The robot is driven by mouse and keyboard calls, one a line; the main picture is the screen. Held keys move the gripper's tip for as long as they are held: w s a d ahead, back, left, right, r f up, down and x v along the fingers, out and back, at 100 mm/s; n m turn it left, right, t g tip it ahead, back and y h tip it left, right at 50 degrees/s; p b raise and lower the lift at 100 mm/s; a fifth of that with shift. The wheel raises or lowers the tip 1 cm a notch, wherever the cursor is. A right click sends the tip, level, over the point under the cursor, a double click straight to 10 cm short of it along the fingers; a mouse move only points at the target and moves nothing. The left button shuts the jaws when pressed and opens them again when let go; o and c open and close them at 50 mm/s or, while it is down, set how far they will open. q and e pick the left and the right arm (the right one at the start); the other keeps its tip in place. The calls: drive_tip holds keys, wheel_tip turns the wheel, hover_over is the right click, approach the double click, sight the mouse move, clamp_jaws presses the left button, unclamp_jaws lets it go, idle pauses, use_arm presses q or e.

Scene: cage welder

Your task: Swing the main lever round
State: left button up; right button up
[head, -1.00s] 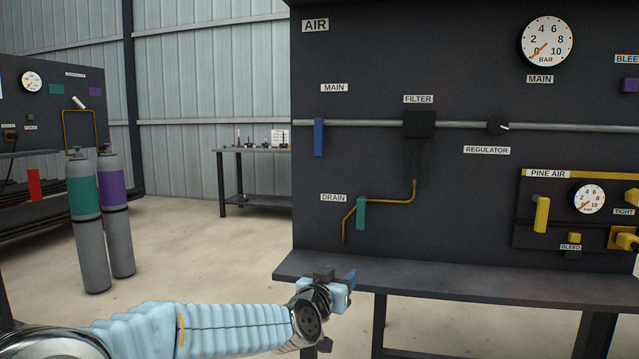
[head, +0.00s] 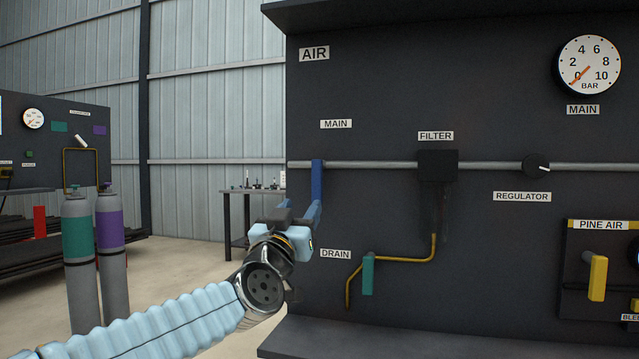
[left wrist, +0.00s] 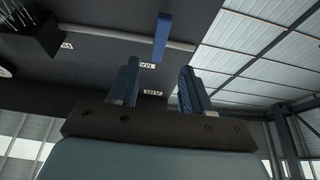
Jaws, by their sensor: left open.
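The main lever (head: 317,178) is a blue bar hanging straight down from the grey pipe, under the MAIN label at the panel's left. In the left wrist view the lever (left wrist: 161,38) shows beyond the fingertips, roughly between their lines. My left gripper (head: 312,217) is just below and in front of the lever in the head view, pointing up toward it. In the left wrist view my left gripper (left wrist: 158,82) has its two blue fingers apart with nothing between them. The lever's lower end is partly covered by the fingers in the head view. My right gripper is not in view.
The teal drain lever (head: 368,274) hangs just right of and below my left gripper. The black filter (head: 438,166) and regulator knob (head: 536,166) sit on the pipe (head: 390,165). A bench ledge (head: 330,340) juts out below. Gas cylinders (head: 110,270) stand at the left.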

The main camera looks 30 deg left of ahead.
sight(316, 185)
use_arm(q)
drive_tip(key=p+x, duration=0.2)
drive_tip(key=x, duration=1)
drive_tip(key=shift+f, duration=0.1)
clamp_jaws()
